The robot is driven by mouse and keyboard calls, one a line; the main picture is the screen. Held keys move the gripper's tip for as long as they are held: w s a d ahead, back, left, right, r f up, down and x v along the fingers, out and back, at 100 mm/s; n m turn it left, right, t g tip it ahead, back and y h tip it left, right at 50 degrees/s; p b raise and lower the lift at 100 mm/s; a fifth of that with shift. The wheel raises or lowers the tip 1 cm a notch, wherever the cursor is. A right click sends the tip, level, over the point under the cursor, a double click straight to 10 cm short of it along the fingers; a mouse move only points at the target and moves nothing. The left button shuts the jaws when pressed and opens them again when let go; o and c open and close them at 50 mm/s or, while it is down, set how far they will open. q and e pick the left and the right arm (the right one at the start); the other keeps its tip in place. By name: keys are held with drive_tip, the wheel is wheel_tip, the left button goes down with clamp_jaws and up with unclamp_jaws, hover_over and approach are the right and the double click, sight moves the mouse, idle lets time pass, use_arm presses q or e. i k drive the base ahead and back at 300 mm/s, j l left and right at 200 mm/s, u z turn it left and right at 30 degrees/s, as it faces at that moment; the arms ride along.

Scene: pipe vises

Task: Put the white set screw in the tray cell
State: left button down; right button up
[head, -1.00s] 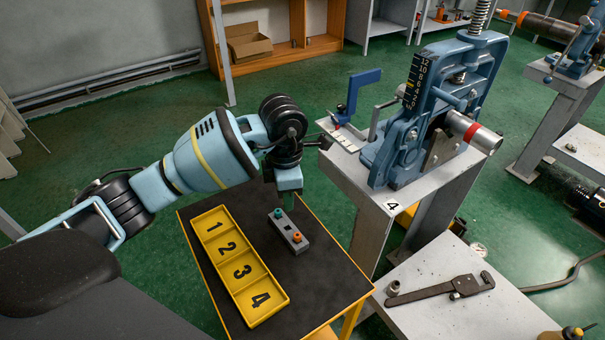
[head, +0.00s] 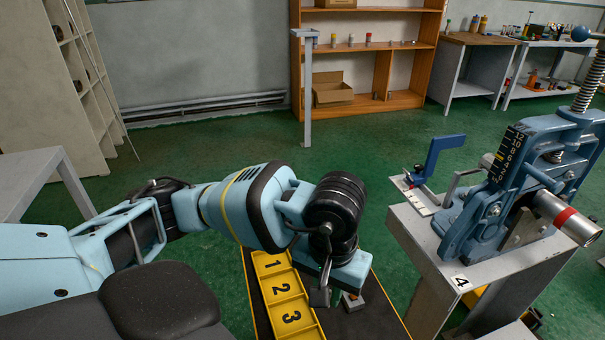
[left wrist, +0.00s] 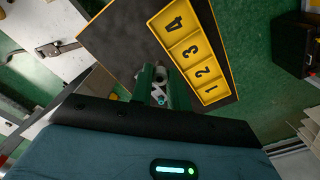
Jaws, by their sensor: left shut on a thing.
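My left gripper (head: 338,296) is over the dark table, beside the yellow tray (head: 290,322); its fingers are largely hidden by the wrist in the head view. In the left wrist view its green fingers (left wrist: 159,86) are shut on a small pale piece, which looks like the white set screw (left wrist: 157,91); its outline is hard to make out. The small grey block (head: 353,301) stands under the gripper, partly hidden. My right gripper is not in view.
A blue pipe vise (head: 490,205) stands on a grey pedestal to the right, with a blue clamp-like part (head: 434,157) beside it. A wooden shelf (head: 372,55) is at the back.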

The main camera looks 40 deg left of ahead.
sight(272, 263)
drive_tip(key=k+j, duration=0.1)
drive_tip(key=j, duration=0.2)
drive_tip(key=k+j+z, duration=0.1)
drive_tip(key=j, duration=0.15)
drive_tip(key=k+j, duration=0.1)
drive_tip(key=j, duration=0.2)
drive_tip(key=i+j+z, duration=0.15)
drive_tip(key=j, duration=0.45)
drive_tip(key=j+z, duration=0.1)
drive_tip(key=j, duration=0.5)
